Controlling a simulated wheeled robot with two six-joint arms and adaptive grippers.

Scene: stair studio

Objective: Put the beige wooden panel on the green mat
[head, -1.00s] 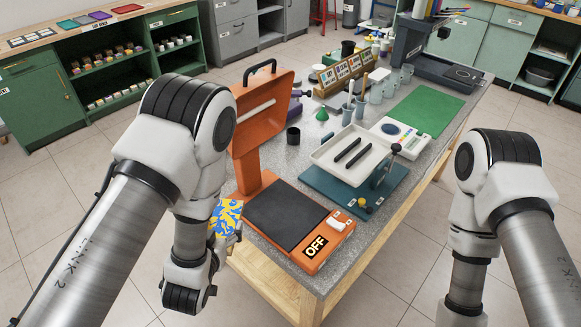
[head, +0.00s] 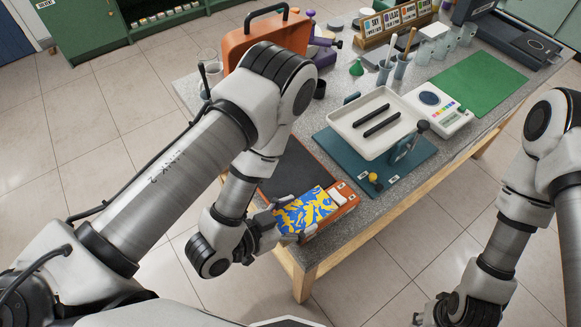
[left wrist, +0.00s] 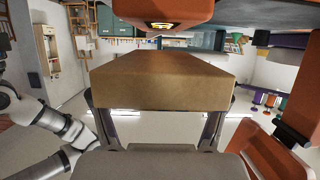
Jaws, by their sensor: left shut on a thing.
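My left gripper (head: 283,228) is shut on a flat panel (head: 306,209) whose upper face has a blue and yellow pattern. In the left wrist view the panel (left wrist: 162,88) shows plain beige wood between the two fingers (left wrist: 157,122). The panel is over the front of the orange press; I cannot tell the gap beneath it. The green mat (head: 478,84) lies flat and bare at the table's far right. My right gripper (head: 440,312) is low at the bottom right, partly cut off, and its jaws are unclear.
The orange press (head: 245,40) stands with its lid raised, partly behind my left arm. A white tray with two black bars (head: 350,122) stands on a teal base (head: 345,165). A white device with a round dial (head: 455,122) sits between tray and mat. Cups (head: 402,68) stand behind.

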